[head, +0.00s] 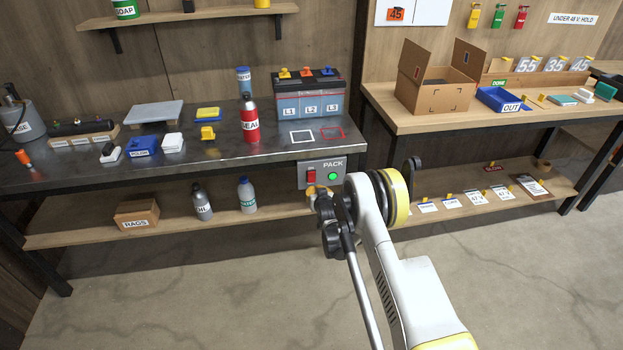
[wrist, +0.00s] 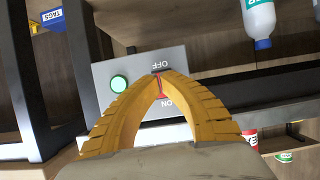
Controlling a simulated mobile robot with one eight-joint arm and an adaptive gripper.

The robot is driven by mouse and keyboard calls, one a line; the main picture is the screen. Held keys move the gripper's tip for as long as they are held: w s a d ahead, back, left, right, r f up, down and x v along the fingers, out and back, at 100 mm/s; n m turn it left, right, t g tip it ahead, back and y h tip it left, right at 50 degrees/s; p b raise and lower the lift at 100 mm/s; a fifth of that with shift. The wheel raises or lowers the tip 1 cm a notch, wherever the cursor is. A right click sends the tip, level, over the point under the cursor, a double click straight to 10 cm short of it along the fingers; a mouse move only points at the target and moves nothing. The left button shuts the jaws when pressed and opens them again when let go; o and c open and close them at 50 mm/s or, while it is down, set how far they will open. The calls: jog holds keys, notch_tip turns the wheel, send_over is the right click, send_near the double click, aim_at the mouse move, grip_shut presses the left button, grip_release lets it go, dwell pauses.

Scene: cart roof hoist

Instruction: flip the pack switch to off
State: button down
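The grey PACK switch box (head: 342,165) hangs at the front edge of the workbench. It carries a red switch (head: 311,176) and a bright green lamp (head: 333,177). In the wrist view the box (wrist: 104,72) appears upside down, with OFF above and ON below, the green lamp (wrist: 118,84) at left. My gripper (wrist: 161,74) has its yellow fingers drawn together in front of the red switch (wrist: 159,88), tips near the OFF mark. The fingers hide most of the switch; contact and its position cannot be told. In the head view my gripper (head: 316,191) is just below the switch.
The battery (head: 309,95) and a red bottle (head: 250,122) stand on the bench (head: 230,150) above. A right-hand bench (head: 420,122) holds an open carton (head: 436,92).

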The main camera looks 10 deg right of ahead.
jog(key=v, duration=0.2)
jog(key=f+v, duration=0.1)
jog(key=v, duration=0.1)
jog(key=shift+s+r, duration=0.1)
jog(key=shift+s, duration=0.4)
jog(key=s+r+g, duration=0.1)
jog(key=s+r, duration=0.1)
jog(key=r, duration=0.7)
jog(key=s+r+g, duration=0.1)
jog(key=s+r, duration=0.1)
jog(key=r, duration=0.8)
jog(key=s+r+g, duration=0.1)
jog(key=s+r, duration=1.1)
jog(key=s+r+g, duration=0.1)
jog(key=s+g, duration=0.2)
jog(key=s, duration=2.8)
jog(key=shift+s+r, duration=0.15)
jog(key=shift+s, duration=0.2)
